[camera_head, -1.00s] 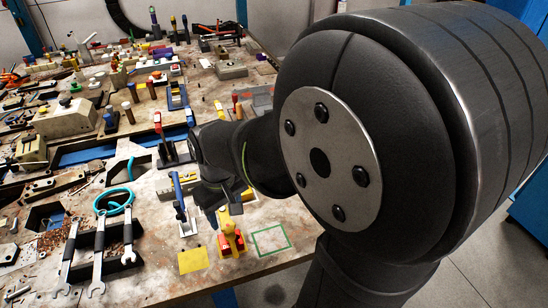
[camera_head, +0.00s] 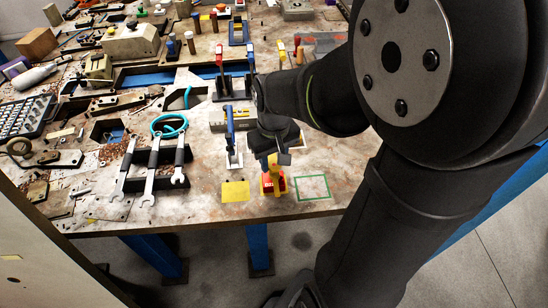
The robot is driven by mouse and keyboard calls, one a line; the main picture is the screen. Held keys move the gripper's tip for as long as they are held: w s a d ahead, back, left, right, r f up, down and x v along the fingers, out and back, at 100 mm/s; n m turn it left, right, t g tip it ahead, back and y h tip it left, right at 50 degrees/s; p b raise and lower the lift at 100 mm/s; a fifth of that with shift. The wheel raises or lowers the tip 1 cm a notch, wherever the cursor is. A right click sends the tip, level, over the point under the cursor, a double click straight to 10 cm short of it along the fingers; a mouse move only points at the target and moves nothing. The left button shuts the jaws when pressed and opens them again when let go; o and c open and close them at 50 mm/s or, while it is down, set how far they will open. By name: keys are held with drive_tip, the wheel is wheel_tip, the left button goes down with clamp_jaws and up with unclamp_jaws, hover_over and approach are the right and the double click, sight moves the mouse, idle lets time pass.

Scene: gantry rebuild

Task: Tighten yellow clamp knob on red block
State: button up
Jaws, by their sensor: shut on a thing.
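The red block (camera_head: 281,186) lies near the front edge of the workbench, with a yellow clamp (camera_head: 269,181) standing on it. My gripper (camera_head: 274,161) points down at the top of the yellow clamp, just above the red block. It is shut on the clamp's knob, as far as I can make out; the knob itself is mostly hidden by the fingers. The fingertips are small and dark in this view.
A yellow square (camera_head: 235,191) lies left of the block and a green square outline (camera_head: 312,188) right of it. A blue-handled toggle clamp (camera_head: 231,135) stands close on the left. Wrenches (camera_head: 153,170) lie further left. The bench edge is just in front.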

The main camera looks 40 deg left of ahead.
sight(274, 165)
drive_tip(key=shift+m, duration=1.6)
drive_tip(key=shift+r, duration=0.1)
drive_tip(key=o, duration=0.8)
wheel_tip(274, 165, up, 17)
drive_tip(key=shift+r, duration=0.2)
wheel_tip(274, 165, down, 18)
drive_tip(key=shift+r, duration=0.2)
